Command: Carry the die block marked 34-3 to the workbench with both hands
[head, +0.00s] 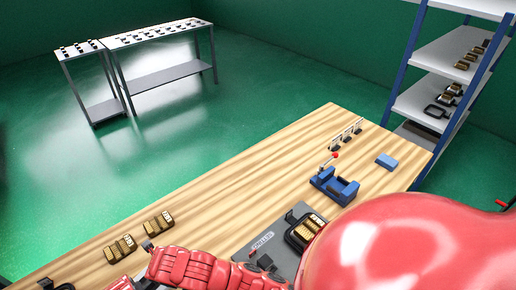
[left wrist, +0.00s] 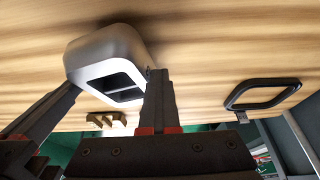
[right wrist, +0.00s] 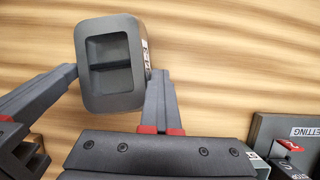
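In the right wrist view a dark grey rounded block (right wrist: 108,62) with a recessed end sits between my right gripper's fingers (right wrist: 114,72). A small label on its side is too small to read surely. In the left wrist view a paler, silvery block end (left wrist: 105,58) with a similar recess sits between my left gripper's fingers (left wrist: 116,80). Both finger pairs appear to lie against the block's sides. I cannot tell for sure that both views show one block. The wooden workbench (head: 215,195) lies below. In the head view my red arms hide the block and grippers.
A grey plate marked SETTING (head: 262,242) bears a black-framed brass block (head: 304,230). Two brass blocks (head: 158,221) (head: 120,247) lie at the bench's left. A blue fixture (head: 334,187) and blue box (head: 387,161) stand farther along. A shelf rack (head: 440,65) stands beyond. Mid-bench is clear.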

